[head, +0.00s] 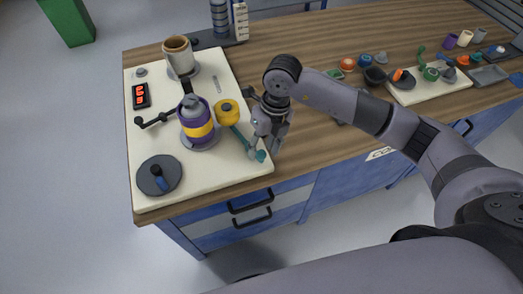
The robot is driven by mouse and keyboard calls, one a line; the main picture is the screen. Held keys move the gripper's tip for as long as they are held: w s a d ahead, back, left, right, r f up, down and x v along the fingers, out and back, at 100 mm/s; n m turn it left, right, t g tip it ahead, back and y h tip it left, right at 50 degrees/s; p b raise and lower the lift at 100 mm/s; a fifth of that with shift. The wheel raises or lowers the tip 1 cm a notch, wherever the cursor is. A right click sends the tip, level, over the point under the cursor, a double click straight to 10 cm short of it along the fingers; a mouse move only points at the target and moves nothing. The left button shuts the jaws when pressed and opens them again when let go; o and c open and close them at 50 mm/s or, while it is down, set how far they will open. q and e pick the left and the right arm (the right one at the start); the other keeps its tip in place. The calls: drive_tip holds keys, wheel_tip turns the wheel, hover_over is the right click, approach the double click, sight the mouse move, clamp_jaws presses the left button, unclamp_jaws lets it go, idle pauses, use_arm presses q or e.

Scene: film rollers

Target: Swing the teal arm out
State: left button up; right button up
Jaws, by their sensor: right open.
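The teal arm (241,138) is a thin bar on the white board (222,180). It runs from beside the yellow roller (228,111) down and right to a teal tip (260,156) near the board's right edge. My right gripper (268,147) is open at the tip end of the teal arm, fingers pointing down. The gripper partly covers that end, and I cannot tell whether it touches the arm. My left gripper is not in view.
A purple roller with a yellow band (197,124) stands mid-board. A beige cup-like roller (180,56), a red-digit display (140,96), a black lever (153,121) and a dark crank disc (159,175) are also on the board. Small coloured parts crowd a second board (417,94) at right.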

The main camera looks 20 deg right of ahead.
drive_tip(key=shift+a+f, duration=0.15)
drive_tip(key=shift+f, duration=0.55)
drive_tip(key=shift+a+f, duration=0.1)
drive_tip(key=shift+f, duration=0.6)
clamp_jaws()
